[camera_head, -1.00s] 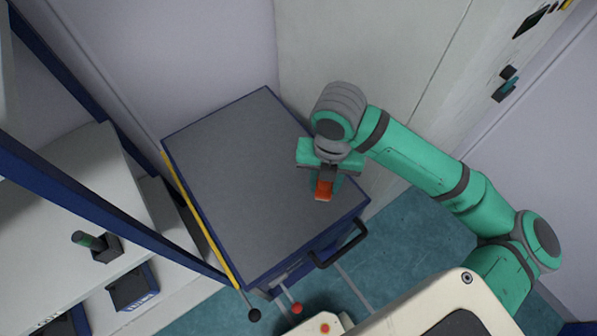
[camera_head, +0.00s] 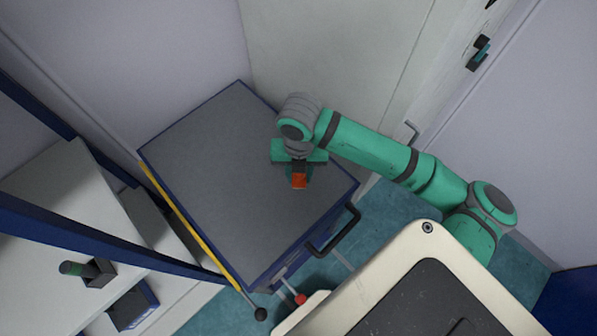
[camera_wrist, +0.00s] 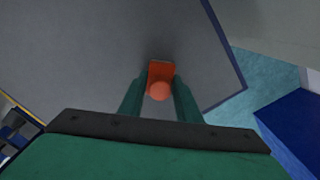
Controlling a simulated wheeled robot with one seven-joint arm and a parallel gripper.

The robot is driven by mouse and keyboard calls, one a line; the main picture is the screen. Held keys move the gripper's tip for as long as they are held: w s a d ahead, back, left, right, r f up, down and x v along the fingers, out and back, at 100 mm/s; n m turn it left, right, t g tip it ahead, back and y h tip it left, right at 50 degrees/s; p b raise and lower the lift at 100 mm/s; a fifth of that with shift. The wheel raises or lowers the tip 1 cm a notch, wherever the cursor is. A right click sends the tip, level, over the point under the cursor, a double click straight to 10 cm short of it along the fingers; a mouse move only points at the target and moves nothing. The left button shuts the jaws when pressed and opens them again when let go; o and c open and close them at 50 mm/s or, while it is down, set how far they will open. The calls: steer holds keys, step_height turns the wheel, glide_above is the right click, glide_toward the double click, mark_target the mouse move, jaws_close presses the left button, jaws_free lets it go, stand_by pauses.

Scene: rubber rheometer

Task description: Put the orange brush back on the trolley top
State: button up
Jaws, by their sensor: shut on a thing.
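The orange brush (camera_head: 299,181) is held between the fingers of my gripper (camera_head: 299,170), which is shut on it. In the wrist view the brush (camera_wrist: 160,76) shows as an orange block with a rounded end, between the two green fingers (camera_wrist: 160,98). The trolley top (camera_head: 215,160) is a grey surface with a blue rim. My gripper and the brush are over its right part. A shadow falls on the grey top by the brush in the wrist view; I cannot tell whether the brush touches the surface.
The grey top is otherwise bare. A black handle (camera_head: 335,232) sticks out at the trolley's front right. A red-knobbed lever (camera_head: 301,299) and a black-knobbed one (camera_head: 261,314) are at its front corner. A blue-framed machine (camera_head: 60,225) stands at the left; walls are behind.

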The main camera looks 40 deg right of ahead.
steer(key=o, duration=1.2)
steer(key=shift+s+a, duration=0.1)
steer(key=shift+s, duration=0.05)
steer(key=shift+r, duration=0.55)
step_height(320, 180, up, 11)
steer(key=shift+f, duration=0.1)
